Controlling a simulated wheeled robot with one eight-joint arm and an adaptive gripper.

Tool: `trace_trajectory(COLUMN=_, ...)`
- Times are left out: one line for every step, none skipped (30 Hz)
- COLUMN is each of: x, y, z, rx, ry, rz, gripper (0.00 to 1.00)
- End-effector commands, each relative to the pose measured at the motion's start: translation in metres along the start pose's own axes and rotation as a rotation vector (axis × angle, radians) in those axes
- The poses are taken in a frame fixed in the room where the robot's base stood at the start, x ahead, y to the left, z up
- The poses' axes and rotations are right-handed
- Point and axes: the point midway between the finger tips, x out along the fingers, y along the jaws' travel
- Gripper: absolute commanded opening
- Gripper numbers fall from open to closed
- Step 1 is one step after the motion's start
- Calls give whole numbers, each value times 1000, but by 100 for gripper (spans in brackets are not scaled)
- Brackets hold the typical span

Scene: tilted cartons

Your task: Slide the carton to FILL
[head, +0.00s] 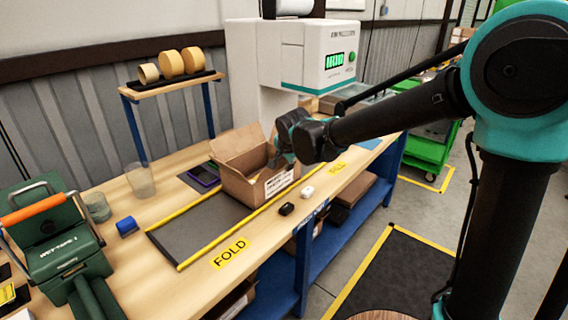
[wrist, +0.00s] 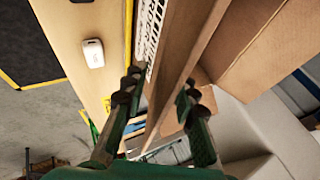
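The open brown carton (head: 240,185) stands on the table at the right end of the grey mat, its flaps up and a printed white label on its front. The yellow FILL label (head: 337,168) is on the table just right of the carton. My gripper (head: 283,158) is at the carton's right end, its fingertips partly hidden in the head view. In the wrist view my gripper (wrist: 160,88) has its fingers apart, with the carton's wall (wrist: 186,50) passing between them. The label side is by the left finger. I cannot tell whether either finger touches the cardboard.
A yellow-edged grey mat (head: 190,232) and the FOLD label (head: 230,252) lie left of the carton. A black item (head: 287,208) and a white item (head: 307,191) lie near the front edge. A white machine (head: 320,55) stands behind. A blue block (head: 127,226) is farther left.

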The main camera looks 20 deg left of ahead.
Motion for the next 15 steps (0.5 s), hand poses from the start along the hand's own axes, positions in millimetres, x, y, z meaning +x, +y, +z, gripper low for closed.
trace_trajectory(x=2, y=0, z=0, rx=0, ry=0, rz=0, gripper=28)
trace_trajectory(x=3, y=0, z=0, rx=0, ry=0, rz=0, gripper=28)
trace_trajectory(x=4, y=0, z=0, rx=0, ry=0, rz=0, gripper=28)
trace_trajectory(x=4, y=0, z=0, rx=0, ry=0, rz=0, gripper=28)
trace_trajectory(x=4, y=0, z=0, rx=0, ry=0, rz=0, gripper=28)
trace_trajectory(x=4, y=0, z=0, rx=0, ry=0, rz=0, gripper=28)
trace_trajectory(x=4, y=0, z=0, rx=0, ry=0, rz=0, gripper=28)
trace_trajectory(x=4, y=0, z=0, rx=0, ry=0, rz=0, gripper=28)
trace_trajectory(x=4, y=0, z=0, rx=0, ry=0, rz=0, gripper=28)
trace_trajectory(x=4, y=0, z=0, rx=0, ry=0, rz=0, gripper=28)
trace_trajectory(x=4, y=0, z=0, rx=0, ry=0, rz=0, gripper=28)
trace_trajectory(x=4, y=0, z=0, rx=0, ry=0, rz=0, gripper=24)
trace_trajectory(x=4, y=0, z=0, rx=0, ry=0, rz=0, gripper=20)
trace_trajectory(x=4, y=0, z=0, rx=0, ry=0, rz=0, gripper=16)
trace_trajectory(x=4, y=0, z=0, rx=0, ry=0, rz=0, gripper=11)
